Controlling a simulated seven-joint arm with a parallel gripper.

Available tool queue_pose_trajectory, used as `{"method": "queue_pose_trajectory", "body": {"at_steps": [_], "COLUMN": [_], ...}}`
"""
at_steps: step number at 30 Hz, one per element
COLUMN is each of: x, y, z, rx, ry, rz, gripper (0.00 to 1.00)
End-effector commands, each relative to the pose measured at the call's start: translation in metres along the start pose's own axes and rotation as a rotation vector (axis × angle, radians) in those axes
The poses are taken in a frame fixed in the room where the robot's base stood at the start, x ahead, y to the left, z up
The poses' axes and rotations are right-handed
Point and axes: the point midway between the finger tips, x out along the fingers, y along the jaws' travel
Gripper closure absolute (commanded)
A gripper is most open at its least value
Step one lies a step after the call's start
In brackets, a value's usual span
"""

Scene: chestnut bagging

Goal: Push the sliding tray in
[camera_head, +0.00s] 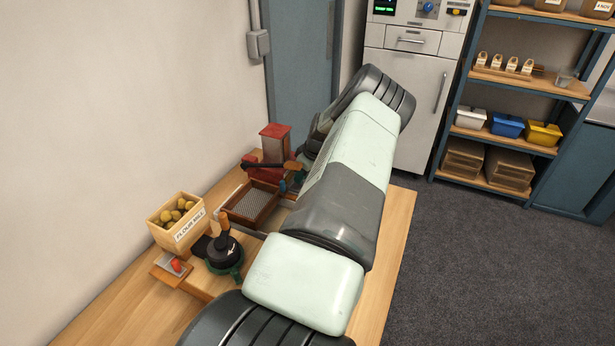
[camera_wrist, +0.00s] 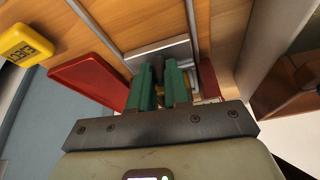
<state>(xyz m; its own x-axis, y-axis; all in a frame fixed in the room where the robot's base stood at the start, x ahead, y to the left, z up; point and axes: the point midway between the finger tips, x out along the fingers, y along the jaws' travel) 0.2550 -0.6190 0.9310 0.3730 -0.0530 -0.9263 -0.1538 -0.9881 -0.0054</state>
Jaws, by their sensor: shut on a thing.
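A grey metal plate with a pale edge (camera_wrist: 160,52) lies between wooden surfaces in the wrist view; it may be part of the sliding tray, but I cannot tell for sure. My gripper (camera_wrist: 162,80) has green fingers at this plate. They are shut on a small yellowish piece, mostly hidden between them. In the head view, a red-brown frame with a grey mesh floor (camera_head: 250,203) sits on the table, left of my arm. My arm covers most of my gripper and what it holds there.
A red tower (camera_head: 275,144) stands behind the mesh frame. The wooden table (camera_head: 398,215) is clear along its right edge. A shelf (camera_head: 515,92) stands far right.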

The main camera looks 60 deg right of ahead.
Motion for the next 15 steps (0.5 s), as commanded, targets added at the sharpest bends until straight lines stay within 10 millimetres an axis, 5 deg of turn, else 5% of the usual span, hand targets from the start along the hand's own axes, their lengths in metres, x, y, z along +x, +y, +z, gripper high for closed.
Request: {"method": "queue_pose_trajectory", "body": {"at_steps": [4,5,9,15], "x": [0.001,0.001,0.001,0.0008], "y": [-0.0005,-0.0006,-0.0007,-0.0005], "z": [-0.0055,-0.0058,-0.0051,-0.0038], "rx": [-0.001,-0.001,-0.001,-0.001], "ry": [0.011,0.012,0.01,0.008], "rz": [0.004,0.004,0.003,0.002], "gripper": [1.0,0.82,0.61,0.58]}}
